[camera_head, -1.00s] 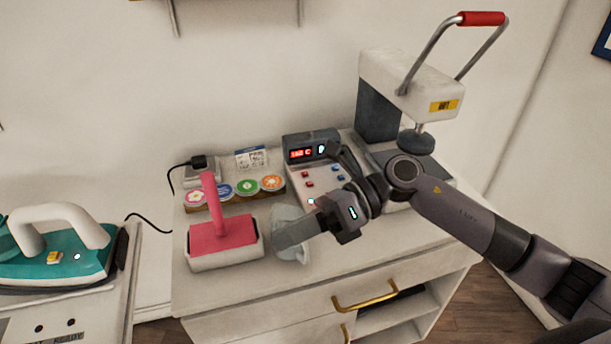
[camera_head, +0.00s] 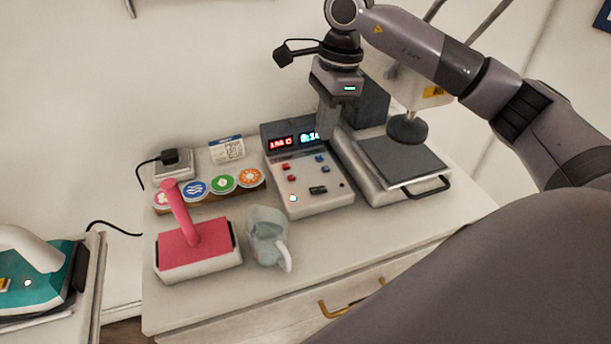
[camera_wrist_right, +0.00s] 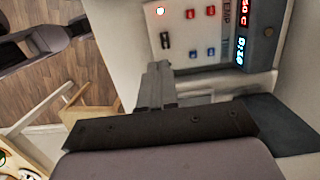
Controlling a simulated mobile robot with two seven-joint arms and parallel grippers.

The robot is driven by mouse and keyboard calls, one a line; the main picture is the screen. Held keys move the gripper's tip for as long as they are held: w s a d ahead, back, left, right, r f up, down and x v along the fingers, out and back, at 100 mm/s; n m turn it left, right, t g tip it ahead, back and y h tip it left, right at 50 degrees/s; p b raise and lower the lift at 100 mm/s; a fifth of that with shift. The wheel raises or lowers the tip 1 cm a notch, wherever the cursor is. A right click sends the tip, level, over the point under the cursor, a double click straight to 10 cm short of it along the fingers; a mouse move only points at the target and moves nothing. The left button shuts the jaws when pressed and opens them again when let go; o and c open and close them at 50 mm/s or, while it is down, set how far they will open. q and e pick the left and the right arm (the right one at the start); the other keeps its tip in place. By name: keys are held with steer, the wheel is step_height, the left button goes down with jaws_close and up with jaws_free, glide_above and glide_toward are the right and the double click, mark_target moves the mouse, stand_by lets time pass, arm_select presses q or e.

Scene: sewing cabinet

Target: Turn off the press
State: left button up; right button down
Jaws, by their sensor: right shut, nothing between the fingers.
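The press (camera_head: 445,178) stands at the right of the cabinet top, its dark plate bare; my right arm hides part of its upper body. Beside it on the left is the control box (camera_head: 310,205), with a lit red and blue display (camera_head: 283,143), red and blue buttons, a black switch (camera_head: 318,190) and a small glowing round button (camera_head: 293,198). The glowing button also shows in the wrist view (camera_wrist_right: 161,11). My right gripper (camera_head: 326,134) is shut and empty, pointing down at the display's right end. I cannot tell whether it touches. My left gripper is out of view.
A grey-white jug (camera_head: 266,235) stands in front of the box's left corner. A pink-handled block (camera_head: 200,245) and a row of coloured round labels (camera_head: 222,183) lie left of it. A teal iron (camera_head: 30,285) is at the far left. The front right cabinet top is partly hidden.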

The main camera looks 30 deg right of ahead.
mark_target(313, 193)
steer(key=shift+d, duration=0.1)
stand_by(0.3)
steer(key=f, duration=0.4)
steer(key=a+f+p, duration=0.1)
steer(key=f, duration=0.4)
steer(key=a+f, duration=0.1)
steer(key=f, duration=0.3)
steer(key=shift+w+f+p, duration=0.25)
steer(key=shift+f+p, duration=0.05)
steer(key=shift+f, duration=0.1)
steer(key=shift+f+b, duration=0.25)
steer(key=shift+b, duration=0.1)
steer(key=shift+a, duration=0.1)
